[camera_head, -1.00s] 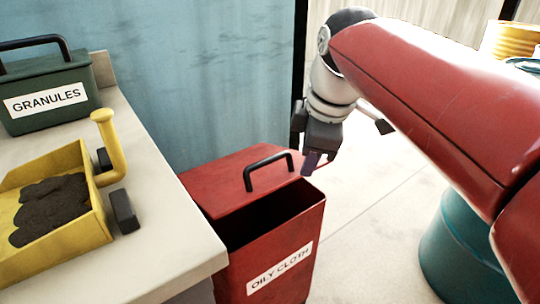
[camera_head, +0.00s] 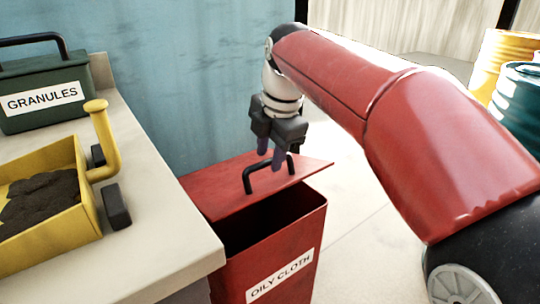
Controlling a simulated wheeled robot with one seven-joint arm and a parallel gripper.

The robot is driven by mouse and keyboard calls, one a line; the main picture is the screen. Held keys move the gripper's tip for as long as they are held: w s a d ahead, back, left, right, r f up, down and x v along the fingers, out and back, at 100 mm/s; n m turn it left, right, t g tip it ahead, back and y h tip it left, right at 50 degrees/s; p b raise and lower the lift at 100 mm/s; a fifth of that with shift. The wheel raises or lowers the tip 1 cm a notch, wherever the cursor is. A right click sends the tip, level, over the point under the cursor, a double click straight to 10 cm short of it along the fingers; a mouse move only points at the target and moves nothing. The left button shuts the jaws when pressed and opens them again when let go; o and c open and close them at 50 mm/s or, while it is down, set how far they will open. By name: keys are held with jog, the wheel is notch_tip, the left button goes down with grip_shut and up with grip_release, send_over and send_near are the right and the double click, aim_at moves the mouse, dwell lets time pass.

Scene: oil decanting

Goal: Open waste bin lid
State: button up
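The red waste bin (camera_head: 306,235) stands beside the worktop and has a white label reading "OILY CLOTH". Its red lid (camera_head: 222,188) covers the back part of the mouth and lies askew, with its right corner jutting past the bin's side. The dark front opening shows. A black handle (camera_head: 250,180) stands on the lid. My gripper (camera_head: 270,160) points down at the handle. Its two fingers are apart, and the right finger covers part of the handle bar. I cannot tell whether the fingers touch the handle.
The pale worktop (camera_head: 165,240) at left holds a green "GRANULES" box (camera_head: 40,90) and a yellow tray (camera_head: 55,240) of dark grains with an upright handle. Yellow (camera_head: 505,55) and teal (camera_head: 520,100) drums stand at back right. A blue wall is behind the bin.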

jog(key=shift+f, duration=0.2)
jog(key=shift+c, duration=0.2)
grip_shut()
jog(key=shift+r, duration=0.1)
